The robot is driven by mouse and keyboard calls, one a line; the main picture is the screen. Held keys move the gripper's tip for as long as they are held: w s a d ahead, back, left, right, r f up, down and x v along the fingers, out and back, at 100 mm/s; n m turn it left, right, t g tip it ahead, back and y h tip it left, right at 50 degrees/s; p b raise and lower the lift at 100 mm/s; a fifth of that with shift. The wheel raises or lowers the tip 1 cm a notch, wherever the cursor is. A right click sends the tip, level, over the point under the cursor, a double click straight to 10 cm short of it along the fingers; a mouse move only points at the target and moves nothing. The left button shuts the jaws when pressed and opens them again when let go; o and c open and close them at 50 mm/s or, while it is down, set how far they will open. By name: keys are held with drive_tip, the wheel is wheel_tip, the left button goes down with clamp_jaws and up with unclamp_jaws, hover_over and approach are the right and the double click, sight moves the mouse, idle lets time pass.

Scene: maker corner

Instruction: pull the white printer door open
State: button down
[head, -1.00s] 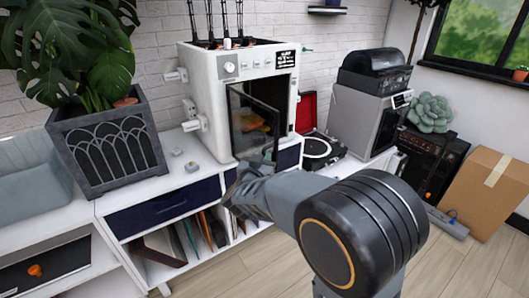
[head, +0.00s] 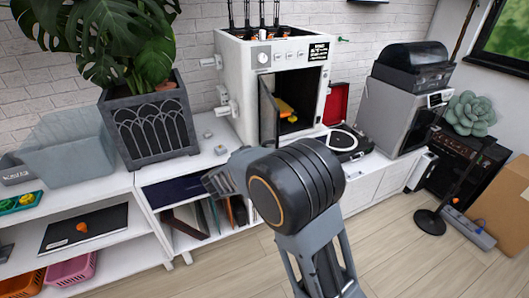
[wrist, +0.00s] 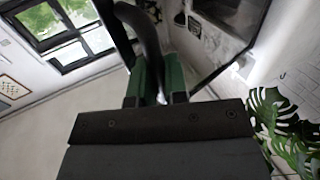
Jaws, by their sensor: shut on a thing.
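The white printer (head: 228,75) stands on the white cabinet against the brick wall. Its dark-paned door (head: 268,110) is swung open on the left side and appears nearly edge-on in the head view. Yellow-orange items (head: 285,108) show inside the chamber. In the wrist view, my gripper (wrist: 162,72) has green-padded fingers shut on the dark curved door handle (wrist: 147,30). In the head view, my arm hides the fingers and the handle.
A potted plant (head: 150,120) stands left of the printer. A turntable (head: 343,140) and a red-lined lid (head: 336,103) are to its right, then a grey machine (head: 388,115). A thin stand (head: 430,222) is on the right floor. Open wooden floor (head: 390,245) lies in front.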

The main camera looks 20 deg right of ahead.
drive_tip(key=shift+w+r, duration=0.1)
drive_tip(key=shift+r, duration=0.15)
drive_tip(key=c, duration=1.2)
unclamp_jaws()
drive_tip(key=shift+f, duration=0.15)
drive_tip(key=shift+o, duration=0.2)
drive_tip(key=v, duration=1.4)
drive_tip(key=shift+b, duration=0.3)
drive_tip(key=shift+w+f, duration=0.1)
drive_tip(key=shift+f, duration=0.05)
